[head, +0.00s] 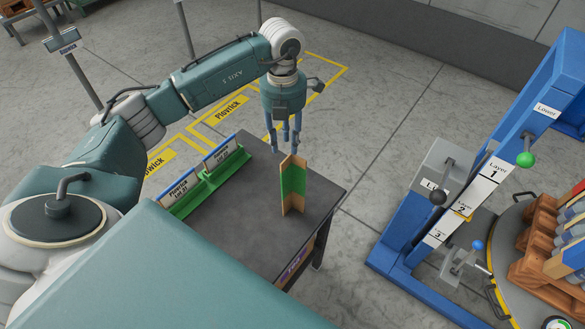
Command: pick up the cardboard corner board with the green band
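The cardboard corner board (287,194) stands upright on the dark table, near its far right edge. It is brown, with a wide green band (293,179) around its middle. My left gripper (285,143) comes in from above with its blue-grey fingers pointing down. The fingers are spread apart and hold nothing that I can see. Their tips show just above the top of the board in the picture. I cannot tell the exact gap in depth. My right gripper is not in view.
The dark table (237,245) has a green rack with label cards (205,187) left of the board. A blue layer frame (400,240) stands to the right across a strip of floor, beside a round platform with wooden pallets (545,278). Yellow floor markings (228,108) lie behind.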

